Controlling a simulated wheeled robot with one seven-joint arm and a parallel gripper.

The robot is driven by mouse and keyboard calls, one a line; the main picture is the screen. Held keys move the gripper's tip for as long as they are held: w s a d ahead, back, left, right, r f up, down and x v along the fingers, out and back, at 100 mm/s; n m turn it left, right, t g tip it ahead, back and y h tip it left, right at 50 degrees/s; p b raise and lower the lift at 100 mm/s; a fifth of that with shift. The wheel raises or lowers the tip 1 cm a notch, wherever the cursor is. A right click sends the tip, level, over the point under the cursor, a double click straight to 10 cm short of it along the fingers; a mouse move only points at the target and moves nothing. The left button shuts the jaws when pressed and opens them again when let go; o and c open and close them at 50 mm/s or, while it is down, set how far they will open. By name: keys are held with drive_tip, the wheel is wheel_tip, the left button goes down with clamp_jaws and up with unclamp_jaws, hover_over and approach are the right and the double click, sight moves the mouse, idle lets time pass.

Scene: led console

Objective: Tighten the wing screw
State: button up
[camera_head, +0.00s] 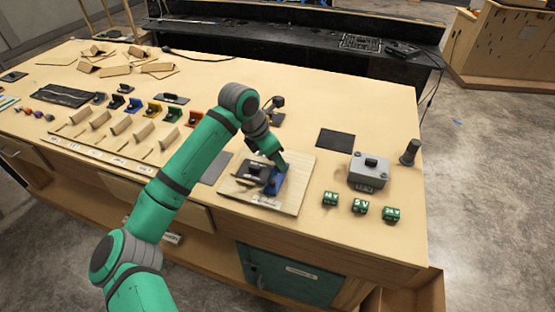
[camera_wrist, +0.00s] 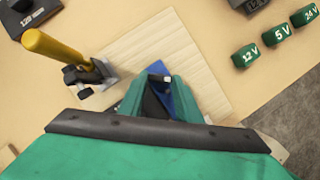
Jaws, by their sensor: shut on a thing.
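My gripper (camera_wrist: 165,85) is over a pale wooden board (camera_wrist: 125,50), which also shows in the head view (camera_head: 295,197). Its green fingers are shut on a small dark part (camera_wrist: 157,78) beside a blue piece (camera_wrist: 184,102). The blue piece shows under the gripper in the head view (camera_head: 274,185). A dark fixture (camera_head: 255,169) sits on the board to its left. In the wrist view a yellow rod (camera_wrist: 53,46) leads to a grey bracket (camera_wrist: 101,73) with a dark knob (camera_wrist: 76,80). I cannot tell which part is the wing screw; the fingers hide much of the held part.
A grey box (camera_head: 369,171) and several green voltage blocks (camera_head: 361,207) stand right of the board. A dark cylinder (camera_head: 410,152) is at the table's right edge. Wooden pieces and coloured holders fill the left. The tabletop behind the board has free room.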

drive_tip(key=m, duration=0.1)
drive_tip(key=m+g, duration=0.1)
drive_tip(key=m, duration=0.1)
drive_tip(key=m+g, duration=0.1)
drive_tip(key=m, duration=0.1)
drive_tip(key=shift+w+a, duration=0.1)
drive_tip(key=shift+w, duration=0.25)
drive_tip(key=m, duration=0.2)
drive_tip(key=m+g, duration=0.1)
drive_tip(key=m, duration=0.1)
drive_tip(key=shift+w+r+g, duration=0.1)
drive_tip(key=shift+w+g, duration=0.1)
drive_tip(key=shift+g, duration=0.1)
drive_tip(key=shift+m, duration=0.5)
drive_tip(key=o, duration=1.1)
drive_tip(key=v, duration=1)
drive_tip(key=shift+w+a+r, duration=0.15)
drive_tip(key=shift+a+r, duration=0.05)
drive_tip(key=shift+r, duration=0.15)
drive_tip(key=shift+w, duration=0.1)
